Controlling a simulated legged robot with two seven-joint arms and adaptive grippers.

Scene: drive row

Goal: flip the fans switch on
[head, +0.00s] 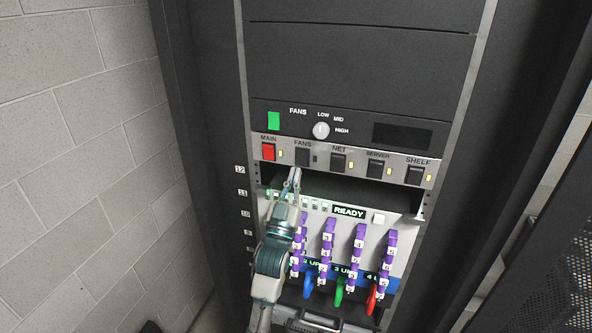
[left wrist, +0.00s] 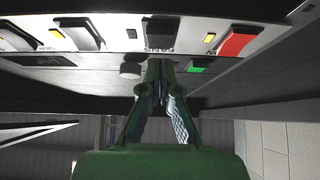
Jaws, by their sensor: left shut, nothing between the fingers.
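The fans switch (head: 302,157) is a black rocker in the grey switch strip, under the label FANS and between the red main switch (head: 268,152) and the net switch (head: 338,163). The small lamp (head: 315,159) beside it looks dark in the head view. My left gripper (head: 294,174) is shut and empty, with its tips just below the fans switch. In the left wrist view, which is upside down, the fans switch (left wrist: 163,30) is beyond the closed fingers (left wrist: 160,82). I cannot tell whether they touch the panel. My right gripper is not in view.
The server (head: 375,168) and shelf (head: 415,175) switches are to the right. Below are a READY display (head: 349,211) and purple-tagged handles (head: 327,240).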

